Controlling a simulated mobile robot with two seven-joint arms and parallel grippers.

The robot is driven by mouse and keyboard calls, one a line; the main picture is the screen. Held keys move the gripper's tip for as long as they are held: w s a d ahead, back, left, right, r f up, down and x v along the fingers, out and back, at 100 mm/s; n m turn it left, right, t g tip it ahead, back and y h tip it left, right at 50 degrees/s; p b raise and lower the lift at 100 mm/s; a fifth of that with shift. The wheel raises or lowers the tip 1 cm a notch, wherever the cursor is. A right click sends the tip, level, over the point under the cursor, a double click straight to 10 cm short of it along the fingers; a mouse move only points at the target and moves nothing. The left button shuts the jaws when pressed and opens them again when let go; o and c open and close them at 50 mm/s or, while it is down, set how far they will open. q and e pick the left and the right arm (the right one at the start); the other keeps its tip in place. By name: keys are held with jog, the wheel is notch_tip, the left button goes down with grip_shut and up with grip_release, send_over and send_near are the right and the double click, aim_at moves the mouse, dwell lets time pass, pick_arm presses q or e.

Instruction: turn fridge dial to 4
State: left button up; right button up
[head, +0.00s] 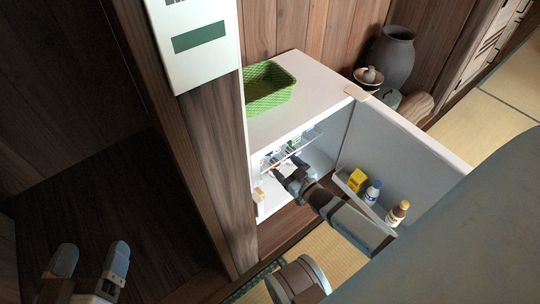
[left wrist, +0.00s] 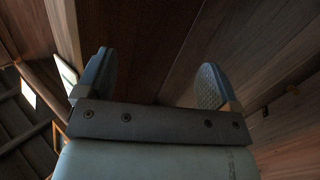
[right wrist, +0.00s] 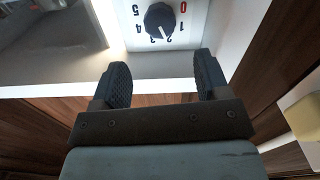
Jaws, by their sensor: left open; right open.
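The fridge dial (right wrist: 160,20) is a dark round knob on a white plate with a red 0 and black numbers. Its pointer seems to face the lower right, between 1 and 3, around where 2 would be. My right gripper (right wrist: 162,72) is open and empty, its fingers just short of the dial and apart from it. In the head view my right gripper (head: 284,166) reaches into the open white fridge (head: 301,122) and hides the dial there. My left gripper (head: 91,262) is open and empty at the lower left, far from the fridge; it also shows in the left wrist view (left wrist: 155,78).
The fridge door (head: 400,140) stands open to the right, with a yellow box (head: 356,180) and bottles on its shelf. A wire shelf (head: 291,146) is close to my right gripper. A green basket (head: 268,86) sits on top. A wooden post (head: 213,150) stands left.

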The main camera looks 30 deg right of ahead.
pick_arm(q)
jog(key=w+m+b, duration=0.1)
jog(key=a+m+t+b, duration=0.1)
jog(key=shift+w+r+h+b, duration=0.2)
jog(key=shift+w+h+b, duration=0.1)
jog(key=shift+w+b, duration=0.1)
pick_arm(e)
jog(key=w, duration=0.8)
jog(key=shift+w+a, duration=0.2)
jog(key=shift+a, duration=0.15)
jog(key=c, duration=0.9)
